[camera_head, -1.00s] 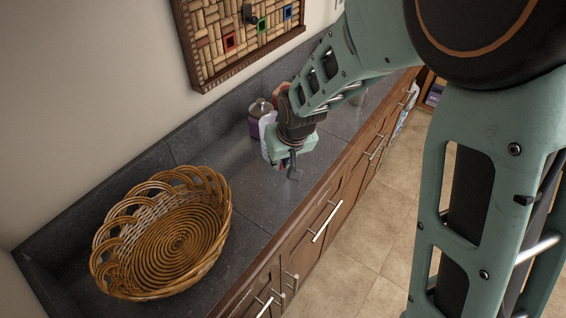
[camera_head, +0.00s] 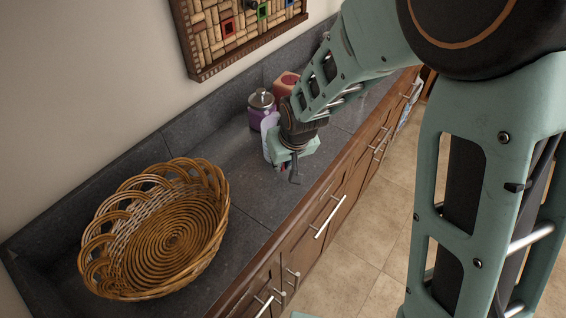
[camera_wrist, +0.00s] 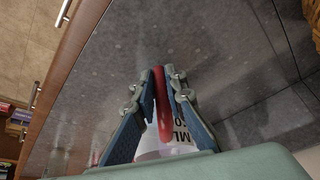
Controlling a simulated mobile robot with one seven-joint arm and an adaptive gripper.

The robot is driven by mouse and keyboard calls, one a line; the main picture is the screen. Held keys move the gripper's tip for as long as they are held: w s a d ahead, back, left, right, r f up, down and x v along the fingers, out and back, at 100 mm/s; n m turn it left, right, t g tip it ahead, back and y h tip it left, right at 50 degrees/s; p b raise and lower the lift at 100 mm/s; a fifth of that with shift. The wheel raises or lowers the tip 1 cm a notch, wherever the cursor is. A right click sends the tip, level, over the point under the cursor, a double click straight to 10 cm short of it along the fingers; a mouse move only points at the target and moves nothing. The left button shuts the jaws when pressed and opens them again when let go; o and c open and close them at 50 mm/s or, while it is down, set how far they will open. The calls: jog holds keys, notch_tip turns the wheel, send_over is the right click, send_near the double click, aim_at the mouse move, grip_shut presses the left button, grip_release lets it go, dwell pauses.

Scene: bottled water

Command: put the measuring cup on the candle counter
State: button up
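In the wrist view, my gripper (camera_wrist: 160,78) has its two blue-padded fingers closed on the red handle (camera_wrist: 163,112) of the measuring cup (camera_wrist: 150,146). The cup is pale with dark lettering, and my gripper body hides much of it. In the head view my gripper (camera_head: 293,168) is over the dark stone counter (camera_head: 245,187). A pale piece (camera_head: 268,128) shows beside my gripper; I cannot tell if it is the cup. A purple jar candle (camera_head: 261,104) with a metal lid and a red block-like candle (camera_head: 287,82) stand behind my gripper.
A wicker basket (camera_head: 165,240) fills the near left of the counter. A wall with a cork board (camera_head: 240,30) rises behind. Wooden drawers with metal handles (camera_head: 328,217) line the front edge, above a tiled floor. Counter between basket and gripper is clear.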

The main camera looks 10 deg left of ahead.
jog(key=o, duration=0.4)
jog(key=shift+r, duration=0.25)
jog(key=v, duration=1.2)
jog(key=shift+w, duration=0.1)
